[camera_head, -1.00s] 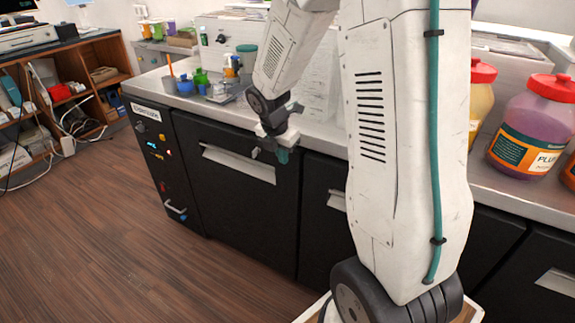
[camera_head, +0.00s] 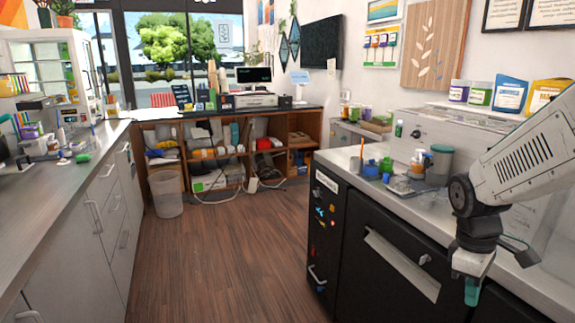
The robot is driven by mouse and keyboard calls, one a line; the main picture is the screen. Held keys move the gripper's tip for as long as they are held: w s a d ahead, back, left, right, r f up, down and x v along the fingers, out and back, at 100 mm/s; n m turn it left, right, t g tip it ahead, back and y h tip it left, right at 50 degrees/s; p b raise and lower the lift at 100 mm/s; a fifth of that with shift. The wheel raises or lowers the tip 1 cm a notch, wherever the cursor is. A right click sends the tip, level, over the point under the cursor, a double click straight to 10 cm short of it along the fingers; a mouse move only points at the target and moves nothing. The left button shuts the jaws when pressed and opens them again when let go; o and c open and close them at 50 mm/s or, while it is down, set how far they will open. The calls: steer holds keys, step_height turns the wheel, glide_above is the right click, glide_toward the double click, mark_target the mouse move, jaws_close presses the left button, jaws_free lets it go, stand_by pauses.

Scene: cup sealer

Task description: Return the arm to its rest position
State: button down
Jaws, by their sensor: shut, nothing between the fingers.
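My gripper (camera_head: 471,291) hangs from my white arm (camera_head: 530,150) at the right of the head view. Its teal fingertips point down, in front of the black cabinet (camera_head: 380,262) below the right counter. It is shut and holds nothing. Only the outer part of my arm shows; the rest is outside the picture. No cup sealer can be made out for sure.
The right counter (camera_head: 552,277) carries a blue cup (camera_head: 370,167), bottles and a grey jar (camera_head: 440,160). A left counter (camera_head: 60,205) and a wooden shelf desk (camera_head: 210,150) bound the clear floor (camera_head: 215,260). A bin (camera_head: 167,195) stands by the desk.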

steer(key=s+a+r+m+t, duration=0.1)
steer(key=s+a+r+m, duration=0.2)
steer(key=s+a+r, duration=0.2)
steer(key=s+a+r+m+t+y, duration=0.1)
steer(key=s+a+r+m, duration=0.3)
steer(key=s, duration=0.6)
steer(key=shift+s+a+r+m+t+y, duration=0.15)
steer(key=shift+a+r+m+t+y, duration=0.15)
steer(key=shift+a+r+t, duration=0.45)
steer(key=shift+d+r+g, duration=0.1)
steer(key=shift+g, duration=0.15)
stand_by(0.5)
